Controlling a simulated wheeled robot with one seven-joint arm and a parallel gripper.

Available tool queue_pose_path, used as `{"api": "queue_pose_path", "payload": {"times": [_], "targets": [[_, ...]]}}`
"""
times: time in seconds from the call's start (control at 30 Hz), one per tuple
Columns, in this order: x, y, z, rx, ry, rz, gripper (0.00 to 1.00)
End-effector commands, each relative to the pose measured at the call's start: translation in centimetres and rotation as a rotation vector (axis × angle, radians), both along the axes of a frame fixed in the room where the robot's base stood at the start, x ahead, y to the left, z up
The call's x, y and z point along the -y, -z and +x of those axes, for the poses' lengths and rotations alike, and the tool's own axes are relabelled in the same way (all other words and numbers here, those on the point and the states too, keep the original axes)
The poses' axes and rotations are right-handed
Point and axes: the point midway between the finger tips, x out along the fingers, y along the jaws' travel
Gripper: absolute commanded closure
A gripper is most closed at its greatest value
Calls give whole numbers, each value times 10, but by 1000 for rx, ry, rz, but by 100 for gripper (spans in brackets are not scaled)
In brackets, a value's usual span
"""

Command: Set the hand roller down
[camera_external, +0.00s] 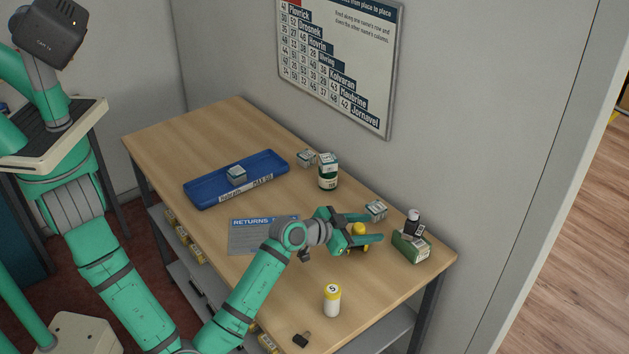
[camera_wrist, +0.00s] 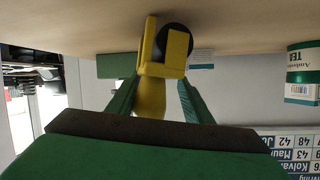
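The hand roller is yellow with a black wheel. It shows between my fingers in the wrist view (camera_wrist: 151,95), where the picture is upside down and its head overlaps the table surface. In the external view the roller (camera_external: 359,230) is partly hidden by my gripper (camera_external: 376,227). My fingers are spread on both sides of the roller, with a gap visible beside the handle in the wrist view. The roller appears to be at the tabletop, but its exact contact is hidden.
The far left tabletop is clear.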

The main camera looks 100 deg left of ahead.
Motion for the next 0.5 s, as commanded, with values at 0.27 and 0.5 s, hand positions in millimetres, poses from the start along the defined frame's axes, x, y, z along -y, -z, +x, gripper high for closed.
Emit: {"api": "queue_pose_path", "payload": {"times": [0.27,0.5], "targets": [[0,4,0,-8,1,-4,53],[5,-9,-7,-7,2,1,53]]}}
